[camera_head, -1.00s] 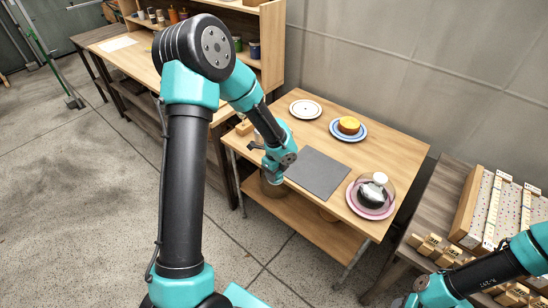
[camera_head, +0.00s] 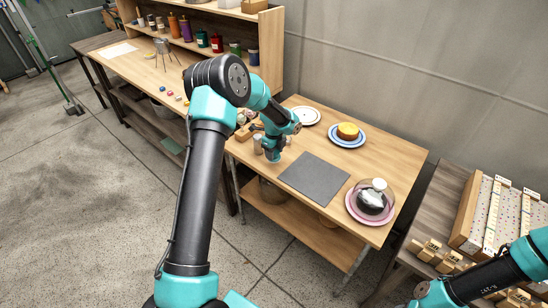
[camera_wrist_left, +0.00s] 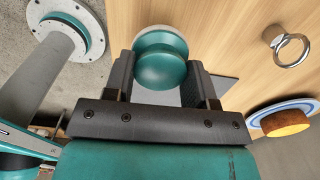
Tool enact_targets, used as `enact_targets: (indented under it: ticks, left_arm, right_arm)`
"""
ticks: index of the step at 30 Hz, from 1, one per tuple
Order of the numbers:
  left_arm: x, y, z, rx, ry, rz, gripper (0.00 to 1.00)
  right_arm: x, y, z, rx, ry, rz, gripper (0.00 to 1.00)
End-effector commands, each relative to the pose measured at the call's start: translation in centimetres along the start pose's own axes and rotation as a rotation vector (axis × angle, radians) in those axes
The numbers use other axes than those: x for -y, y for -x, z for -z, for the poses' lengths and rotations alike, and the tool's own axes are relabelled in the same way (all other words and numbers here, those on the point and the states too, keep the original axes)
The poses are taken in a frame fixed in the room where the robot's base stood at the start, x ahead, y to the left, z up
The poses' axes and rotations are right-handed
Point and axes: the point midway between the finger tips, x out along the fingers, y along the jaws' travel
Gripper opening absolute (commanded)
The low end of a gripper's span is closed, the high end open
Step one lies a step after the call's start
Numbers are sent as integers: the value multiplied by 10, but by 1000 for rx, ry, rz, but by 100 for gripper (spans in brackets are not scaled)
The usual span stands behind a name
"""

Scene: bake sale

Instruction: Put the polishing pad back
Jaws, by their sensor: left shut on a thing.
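The polishing pad appears to be the round teal knob with a pale rim (camera_wrist_left: 162,62) between my left fingers in the left wrist view. My left gripper (camera_wrist_left: 163,82) is shut on it. In the head view my left gripper (camera_head: 272,154) is at the left end of the wooden table (camera_head: 385,150), left of the grey mat (camera_head: 314,178). The pad is small there and mostly hidden. I cannot tell whether it touches the tabletop. My right arm shows at the lower right; its fingers are out of the picture.
A white plate (camera_head: 307,115), a blue plate with a yellow cake (camera_head: 348,130) and a pink plate (camera_head: 371,215) under a clear cover stand on the table. A workbench with shelves (camera_head: 205,60) stands behind left.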

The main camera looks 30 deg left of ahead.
Motion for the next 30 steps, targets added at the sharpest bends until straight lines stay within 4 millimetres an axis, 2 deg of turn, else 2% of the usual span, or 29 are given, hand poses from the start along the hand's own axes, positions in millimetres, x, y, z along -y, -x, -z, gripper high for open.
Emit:
enact_targets:
  ticks: [11,14,21,30]
  left_arm:
    - [4,-1,-3,-1,-1,-1,29]
    - [3,-6,-3,-1,-1,-2,29]
    - [3,-33,-3,-1,-1,-1,29]
    - [4,-36,-3,0,-1,0,29]
  right_arm:
    - [0,0,0,0,0,0,43]
    - [0,0,0,0,0,0,43]
    - [0,0,0,0,0,0,43]
    - [0,0,0,0,0,0,43]
